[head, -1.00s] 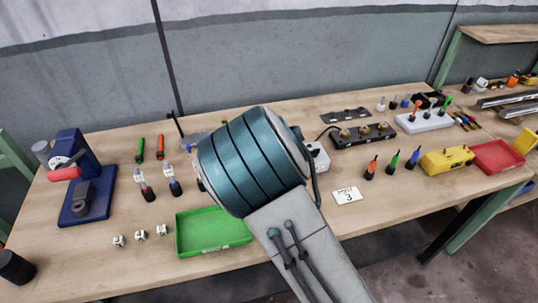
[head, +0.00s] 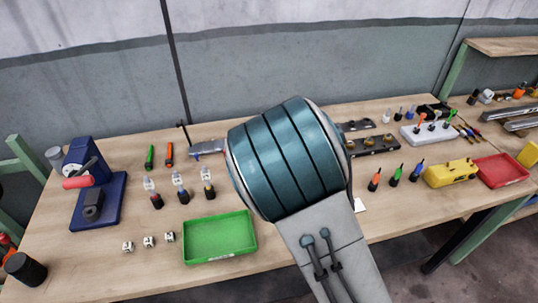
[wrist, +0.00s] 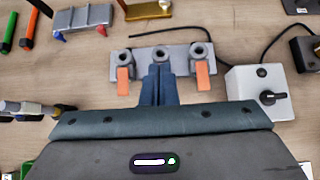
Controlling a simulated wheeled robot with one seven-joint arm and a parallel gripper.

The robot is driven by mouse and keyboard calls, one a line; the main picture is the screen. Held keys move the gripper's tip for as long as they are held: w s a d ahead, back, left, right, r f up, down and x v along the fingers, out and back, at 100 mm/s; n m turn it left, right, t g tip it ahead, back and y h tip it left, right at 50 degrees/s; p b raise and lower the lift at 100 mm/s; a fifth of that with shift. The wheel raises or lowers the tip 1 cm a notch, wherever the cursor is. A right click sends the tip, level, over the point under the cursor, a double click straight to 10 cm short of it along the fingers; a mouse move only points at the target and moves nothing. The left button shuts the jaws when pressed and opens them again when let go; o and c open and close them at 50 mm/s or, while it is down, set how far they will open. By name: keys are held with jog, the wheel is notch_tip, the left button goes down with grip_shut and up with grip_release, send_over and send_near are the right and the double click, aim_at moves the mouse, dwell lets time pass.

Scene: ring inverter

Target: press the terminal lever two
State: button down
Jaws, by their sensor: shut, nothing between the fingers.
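In the wrist view a grey terminal block (wrist: 180,57) lies on the bench with three round terminals in a row. An orange lever (wrist: 123,80) shows below the left terminal and another orange lever (wrist: 203,77) below the right one. The place below the middle terminal (wrist: 163,54) is covered by my fingers, so any lever there is hidden. My gripper (wrist: 159,69) is shut and empty, its tips just below the middle terminal; I cannot tell whether they touch anything. In the head view my teal arm link hides the gripper and the block.
A white box with a black knob (wrist: 258,92) stands right of the block, with a black cable behind it. In the head view a green tray (head: 219,238), a blue press (head: 97,200) and a yellow box (head: 450,173) stand on the bench.

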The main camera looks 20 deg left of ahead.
jog(key=r, duration=0.1)
jog(key=r+p, duration=0.1)
jog(key=r, duration=0.2)
jog(key=shift+s+d+r+p, duration=0.2)
jog(key=shift+s+r+p, duration=0.1)
jog(key=shift+r+p, duration=0.05)
jog(key=s+d+r+m+h+b, duration=0.15)
jog(key=d+r+m, duration=0.25)
jog(key=d+m, duration=0.8)
jog(key=s+d+r+m+h, duration=0.2)
jog(key=d+r+m+h, duration=0.15)
jog(key=d+m, duration=0.85)
jog(key=s+d+r+m+g, duration=0.1)
jog(key=s+d+m+g, duration=0.1)
jog(key=s+d+m, duration=0.4)
jog(key=s+d+r+m+g, duration=0.1)
jog(key=s+d+m+g, duration=0.1)
jog(key=s+d+m, duration=0.5)
jog(key=s+m, duration=0.5)
jog(key=s, duration=0.4)
jog(key=shift+s+d+r+m+b, duration=0.15)
jog(key=shift+s+r+m+b, duration=0.1)
jog(key=shift+r+m+b, duration=0.15)
